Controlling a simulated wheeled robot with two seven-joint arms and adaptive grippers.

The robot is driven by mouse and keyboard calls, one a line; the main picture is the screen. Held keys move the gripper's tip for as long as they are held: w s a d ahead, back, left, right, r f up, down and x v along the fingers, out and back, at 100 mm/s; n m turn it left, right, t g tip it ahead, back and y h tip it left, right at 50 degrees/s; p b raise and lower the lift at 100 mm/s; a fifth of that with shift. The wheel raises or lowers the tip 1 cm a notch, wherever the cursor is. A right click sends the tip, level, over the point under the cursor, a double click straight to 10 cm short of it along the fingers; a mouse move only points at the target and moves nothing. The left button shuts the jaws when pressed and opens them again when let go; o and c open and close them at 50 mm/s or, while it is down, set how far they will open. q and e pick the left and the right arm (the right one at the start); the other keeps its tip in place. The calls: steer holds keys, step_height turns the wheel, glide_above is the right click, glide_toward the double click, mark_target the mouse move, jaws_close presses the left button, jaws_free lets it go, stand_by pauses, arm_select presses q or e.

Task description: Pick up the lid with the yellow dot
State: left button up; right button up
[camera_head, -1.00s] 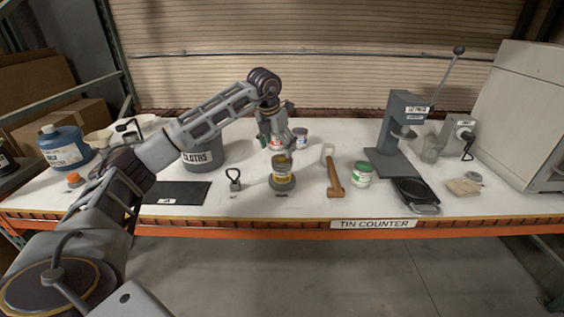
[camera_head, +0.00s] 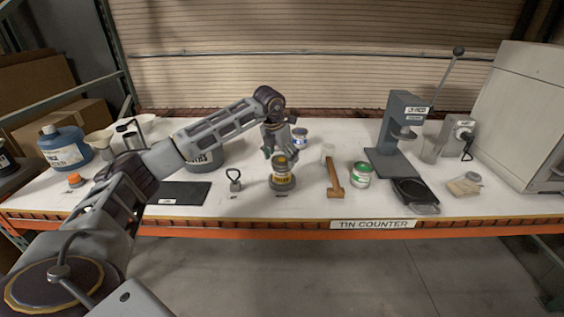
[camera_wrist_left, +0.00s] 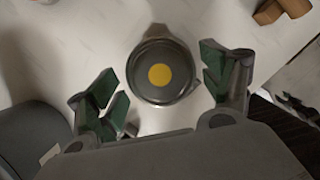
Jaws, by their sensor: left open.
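The lid with the yellow dot (camera_wrist_left: 148,88) is a round grey disc, seen from above in the left wrist view. In the head view it sits on top of a small tin with a yellow label (camera_head: 282,178), which stands upright near the counter's front. My left gripper (camera_head: 281,152) is open just above this tin, pointing down. In the left wrist view its two green-padded fingers lie on either side of the lid, with gaps between them and the rim. My right gripper is not in view.
On the white counter, a wooden-handled mallet (camera_head: 335,180) and a green-labelled tin (camera_head: 361,175) stand right of the tin. A ring-handled tool (camera_head: 234,184) and a black mat (camera_head: 186,193) lie left. A blue-labelled tin (camera_head: 300,138) and a grey cloths tub (camera_head: 208,158) are behind.

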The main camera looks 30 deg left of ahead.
mark_target(281, 160)
arm_select(q)
steer(key=shift+f, duration=0.1)
steer(key=shift+c, duration=0.2)
steer(key=c, duration=0.4)
steer(key=shift+c, duration=0.2)
step_height(281, 160, up, 10)
stand_by(0.8)
stand_by(0.4)
